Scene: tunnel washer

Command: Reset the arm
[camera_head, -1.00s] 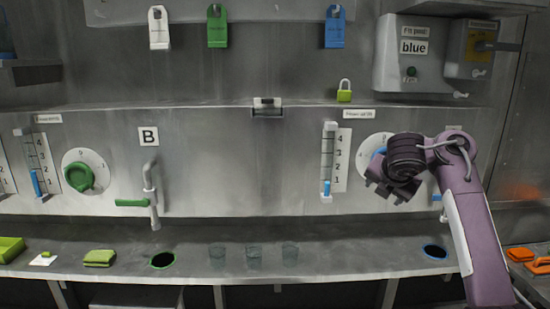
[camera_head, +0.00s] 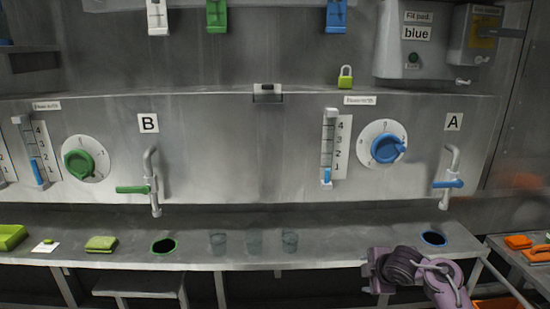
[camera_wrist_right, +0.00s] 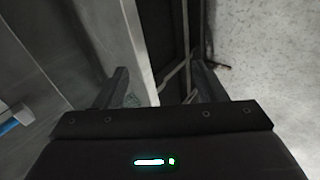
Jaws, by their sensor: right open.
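My right arm shows low at the right in the head view, with its purple and dark right gripper (camera_head: 371,277) in front of the counter's front edge, below the blue-rimmed hole. In the right wrist view the two dark fingers of the right gripper (camera_wrist_right: 158,88) stand apart with nothing between them. Beyond them are the counter's pale edge and a dark gap under it. My left gripper is not in view.
The blue dial (camera_head: 386,148) and the blue-handled tap (camera_head: 448,183) are on the wall panel. Orange items (camera_head: 518,242) lie at the far right.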

